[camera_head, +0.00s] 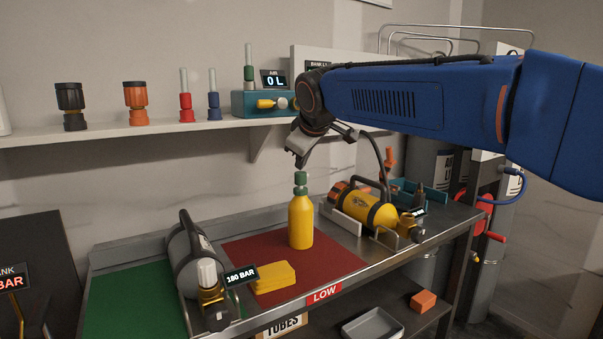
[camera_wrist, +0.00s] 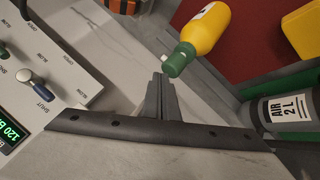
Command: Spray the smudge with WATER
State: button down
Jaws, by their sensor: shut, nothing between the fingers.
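A yellow bottle (camera_head: 301,222) with a green top stands upright on the red mat (camera_head: 340,258) of the bench. I cannot read a WATER label on it. My gripper (camera_head: 297,158) is shut and empty, just above the bottle's green top and apart from it. In the wrist view the shut fingers (camera_wrist: 160,82) point toward the green top (camera_wrist: 178,62) of the yellow bottle (camera_wrist: 207,30), with a small gap. I cannot make out a smudge in either view.
A folded yellow cloth or sponge (camera_head: 273,278) lies left of the bottle. A grey cylinder (camera_head: 188,262) lies on the left, a yellow cylinder (camera_head: 367,208) on the right. The wall shelf (camera_head: 95,134) holds several fittings. A valve panel (camera_wrist: 45,50) shows in the wrist view.

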aim_at(302, 174)
jog(key=shift+f, duration=0.45)
dwell(0.5)
jog(key=shift+r, duration=1.05)
jog(key=shift+r, duration=3)
